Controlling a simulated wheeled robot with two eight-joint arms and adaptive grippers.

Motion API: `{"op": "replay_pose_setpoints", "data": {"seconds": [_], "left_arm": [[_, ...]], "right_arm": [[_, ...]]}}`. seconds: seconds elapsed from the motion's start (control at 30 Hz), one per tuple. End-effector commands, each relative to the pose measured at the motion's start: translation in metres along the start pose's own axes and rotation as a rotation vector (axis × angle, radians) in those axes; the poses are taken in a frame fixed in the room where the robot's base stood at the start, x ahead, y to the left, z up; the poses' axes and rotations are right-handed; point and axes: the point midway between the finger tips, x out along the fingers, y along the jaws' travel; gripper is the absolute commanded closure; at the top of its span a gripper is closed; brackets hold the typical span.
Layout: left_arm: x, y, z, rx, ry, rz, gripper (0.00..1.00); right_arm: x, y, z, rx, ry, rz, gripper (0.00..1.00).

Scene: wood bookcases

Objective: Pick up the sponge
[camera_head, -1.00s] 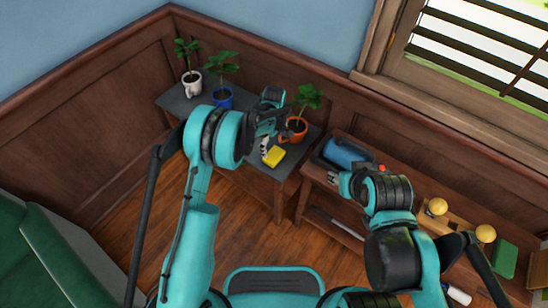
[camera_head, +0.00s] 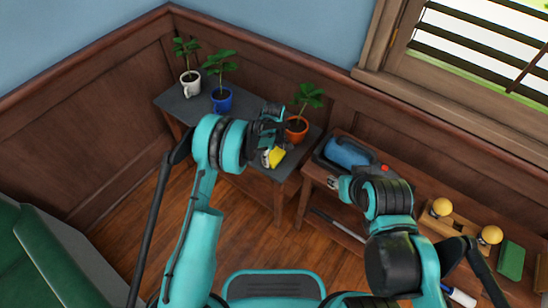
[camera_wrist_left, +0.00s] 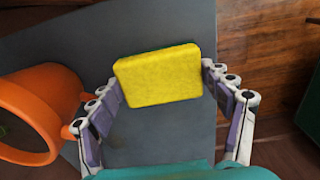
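The yellow sponge (camera_head: 277,157) lies on the grey top of the small table at its front right. In the left wrist view the sponge (camera_wrist_left: 160,75) shows its yellow face, with a thin dark green edge behind. My left gripper (camera_wrist_left: 162,82) is open, with one finger on each side of the sponge. The fingertips are close to its side edges; I cannot tell whether they touch. In the head view my left gripper (camera_head: 268,155) is over the sponge and partly covers it. My right gripper (camera_head: 333,183) is by the wooden shelf, too small to read.
An orange plant pot (camera_head: 296,129) stands close by the sponge and near the left finger in the wrist view (camera_wrist_left: 40,113). A blue pot (camera_head: 222,101) and a white pot (camera_head: 190,85) stand farther left. A blue toolbox-like object (camera_head: 348,153) sits on the wooden shelf.

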Motion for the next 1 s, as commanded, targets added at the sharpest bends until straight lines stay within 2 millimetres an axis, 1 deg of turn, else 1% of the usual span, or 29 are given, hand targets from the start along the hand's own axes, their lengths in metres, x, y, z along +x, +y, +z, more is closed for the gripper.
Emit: {"op": "replay_pose_setpoints", "data": {"seconds": [0.07, 0.1, 0.27, 0.37, 0.47, 0.7, 0.8, 0.9, 1.0], "left_arm": [[0.001, 0.000, 0.000, 0.000, 0.000, 0.000, 0.41], [0.001, 0.000, 0.000, 0.000, 0.000, 0.000, 0.45], [0.001, 0.000, 0.000, 0.000, 0.000, 0.000, 0.45], [-0.004, 0.000, 0.000, 0.000, 0.000, 0.000, 0.45], [-0.018, 0.000, 0.000, 0.000, 0.000, 0.000, 0.45], [-0.070, 0.000, 0.000, 0.000, 0.000, 0.000, 0.45], [-0.086, 0.000, 0.000, 0.000, 0.000, 0.000, 0.45], [-0.096, 0.000, 0.000, 0.000, 0.000, 0.000, 0.45], [-0.100, 0.000, 0.000, 0.000, 0.000, 0.000, 0.45]], "right_arm": [[0.000, 0.000, 0.000, 0.000, 0.000, 0.000, 0.60], [0.000, 0.000, 0.000, 0.000, 0.000, 0.000, 0.60], [0.000, 0.000, 0.000, 0.000, 0.000, 0.000, 0.60], [-0.002, 0.000, -0.001, 0.000, 0.000, 0.000, 0.60], [-0.007, 0.000, -0.005, 0.000, 0.000, 0.000, 0.60], [-0.024, 0.000, -0.017, 0.000, 0.000, 0.000, 0.60], [-0.029, 0.000, -0.021, 0.000, 0.000, 0.000, 0.60], [-0.031, 0.000, -0.022, 0.000, 0.000, 0.000, 0.60], [-0.032, 0.000, -0.023, 0.000, 0.000, 0.000, 0.60]]}}
